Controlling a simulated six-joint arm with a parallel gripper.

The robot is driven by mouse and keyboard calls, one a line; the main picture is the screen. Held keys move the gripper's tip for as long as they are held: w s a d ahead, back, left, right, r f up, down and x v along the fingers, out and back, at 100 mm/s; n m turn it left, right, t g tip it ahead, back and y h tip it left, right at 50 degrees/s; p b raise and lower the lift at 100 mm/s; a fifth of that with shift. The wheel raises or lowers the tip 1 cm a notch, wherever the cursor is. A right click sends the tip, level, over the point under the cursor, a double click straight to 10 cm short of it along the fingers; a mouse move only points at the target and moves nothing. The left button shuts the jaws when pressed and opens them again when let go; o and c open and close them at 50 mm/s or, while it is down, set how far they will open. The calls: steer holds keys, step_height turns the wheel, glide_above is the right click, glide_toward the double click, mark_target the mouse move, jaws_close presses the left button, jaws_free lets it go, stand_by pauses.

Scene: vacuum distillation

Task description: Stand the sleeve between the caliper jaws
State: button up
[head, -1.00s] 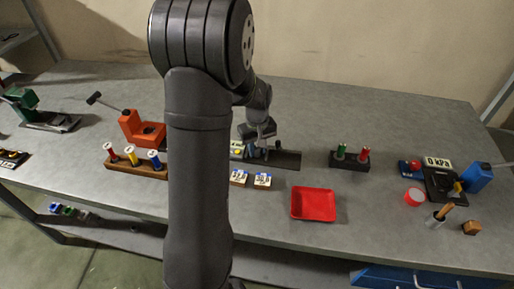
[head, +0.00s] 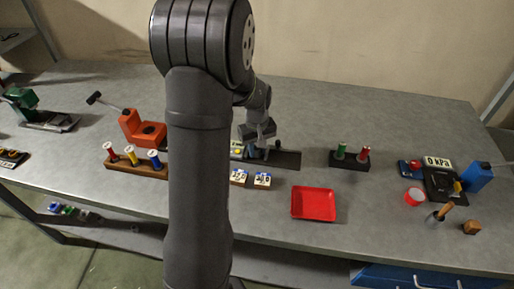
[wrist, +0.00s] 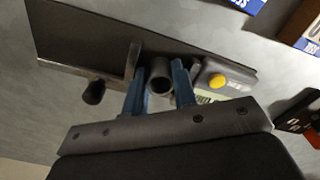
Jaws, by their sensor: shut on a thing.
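The sleeve (wrist: 161,76) is a short grey tube, seen end-on in the wrist view. My gripper (wrist: 160,85) is shut on it, with one blue finger on each side. The caliper (wrist: 82,38) is a long dark bar; in the head view its bar (head: 287,160) lies on the bench below my gripper (head: 263,147). One upright jaw (wrist: 134,60) and a dark knob (wrist: 93,92) are left of the sleeve in the wrist view. The yellow button (wrist: 217,81) is to its right. The sleeve appears between the jaws; its lower end and any contact with the caliper are hidden.
A dark rack (head: 349,160) with green and red pieces stands to the right. A wooden rack (head: 130,168) and an orange device (head: 142,130) stand left.

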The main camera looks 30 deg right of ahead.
stand_by(0.4)
steer(key=o, duration=1.1)
steer(key=shift+c, duration=1.2)
steer(key=shift+o, duration=0.6)
steer(key=shift+c, duration=0.2)
steer(key=shift+o, duration=0.2)
steer(key=shift+w+r, duration=0.1)
steer(key=shift+r, duration=0.7)
steer(key=o, duration=0.4)
steer(key=shift+r, duration=0.5)
steer(key=shift+c, duration=0.2)
steer(key=shift+r, duration=2.2)
